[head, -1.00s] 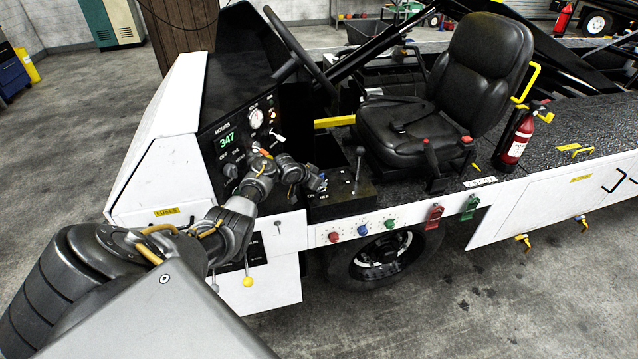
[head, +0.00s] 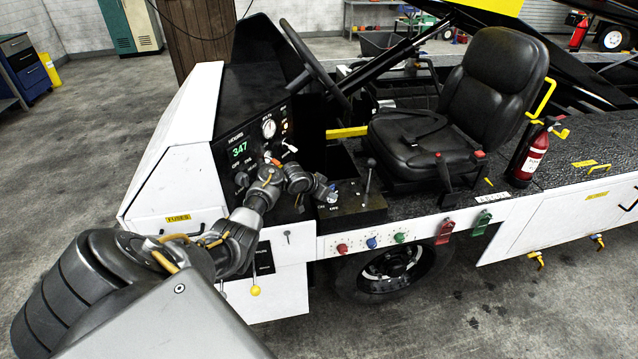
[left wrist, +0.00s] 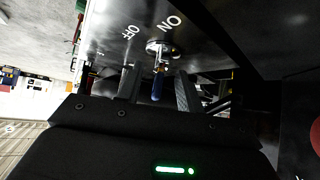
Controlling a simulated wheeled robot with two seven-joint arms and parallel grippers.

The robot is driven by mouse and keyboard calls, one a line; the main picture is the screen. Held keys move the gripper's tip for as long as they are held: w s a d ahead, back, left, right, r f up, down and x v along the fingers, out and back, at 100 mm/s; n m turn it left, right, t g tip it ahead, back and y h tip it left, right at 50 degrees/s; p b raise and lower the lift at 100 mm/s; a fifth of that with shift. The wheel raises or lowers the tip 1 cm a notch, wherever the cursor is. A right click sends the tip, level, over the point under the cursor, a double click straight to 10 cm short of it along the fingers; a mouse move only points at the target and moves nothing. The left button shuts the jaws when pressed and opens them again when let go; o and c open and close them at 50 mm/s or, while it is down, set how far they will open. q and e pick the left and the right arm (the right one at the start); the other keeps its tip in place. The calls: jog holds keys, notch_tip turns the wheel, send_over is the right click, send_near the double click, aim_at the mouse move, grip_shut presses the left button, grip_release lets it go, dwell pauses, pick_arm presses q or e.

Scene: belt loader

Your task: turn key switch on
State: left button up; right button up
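The key switch (left wrist: 160,47) is a round metal fitting on a dark panel with ON and OFF lettering, in the left wrist view. A key with a blue grip (left wrist: 157,88) sticks out of it toward the camera. My left gripper (left wrist: 158,91) is open, with one finger on each side of the blue grip and gaps visible between. In the head view my left gripper (head: 316,187) is at the low console beside the dashboard, close to the small blue key (head: 332,188). The key's exact turn position is hard to tell. My right gripper is not in view.
A black lever (head: 368,180) stands just right of the key. The dashboard (head: 250,150) with a green 347 display and the steering wheel (head: 312,60) are above my left arm. The seat (head: 425,140) and a fire extinguisher (head: 530,158) are farther right.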

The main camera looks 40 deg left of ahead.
pick_arm(q)
jog(key=v, duration=0.9)
jog(key=shift+p, duration=0.3)
